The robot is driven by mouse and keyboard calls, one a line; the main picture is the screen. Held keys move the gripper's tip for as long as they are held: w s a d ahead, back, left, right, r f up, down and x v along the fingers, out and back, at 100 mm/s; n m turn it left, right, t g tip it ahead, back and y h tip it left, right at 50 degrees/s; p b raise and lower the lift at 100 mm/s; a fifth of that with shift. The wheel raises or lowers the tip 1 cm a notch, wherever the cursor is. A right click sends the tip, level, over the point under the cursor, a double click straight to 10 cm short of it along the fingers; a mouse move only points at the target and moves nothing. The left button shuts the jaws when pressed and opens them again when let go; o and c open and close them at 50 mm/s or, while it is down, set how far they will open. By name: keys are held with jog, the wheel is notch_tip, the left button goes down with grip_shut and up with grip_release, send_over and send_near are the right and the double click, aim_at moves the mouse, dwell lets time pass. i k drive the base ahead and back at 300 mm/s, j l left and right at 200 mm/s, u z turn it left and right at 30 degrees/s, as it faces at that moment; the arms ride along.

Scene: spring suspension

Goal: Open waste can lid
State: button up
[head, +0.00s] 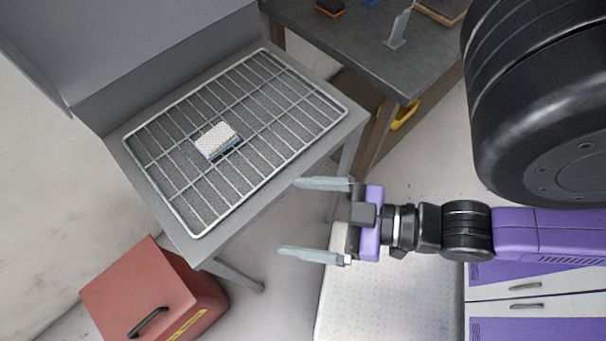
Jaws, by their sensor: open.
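The waste can (199,308) is a red box on the floor at the lower left. Its red lid (137,290) lies flat and closed on top, with a black handle (148,322) near its front edge. A yellow label shows on its side, and the picture's bottom edge cuts the can off. My gripper (298,219) is to the right of the can and apart from it. Its two grey fingers are spread wide and point left, with nothing between them.
A grey metal stand (168,213) with a wire rack (285,123) is above the can, its leg (236,274) between can and gripper. A dark workbench (350,45) stands behind. Floor is clear around the stand leg.

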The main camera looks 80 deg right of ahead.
aim_at(138, 297)
jog(key=i+j, duration=0.1)
jog(key=j, duration=0.5)
jog(key=i+j, duration=0.1)
jog(key=j, duration=0.55)
jog(key=k+u, duration=0.05)
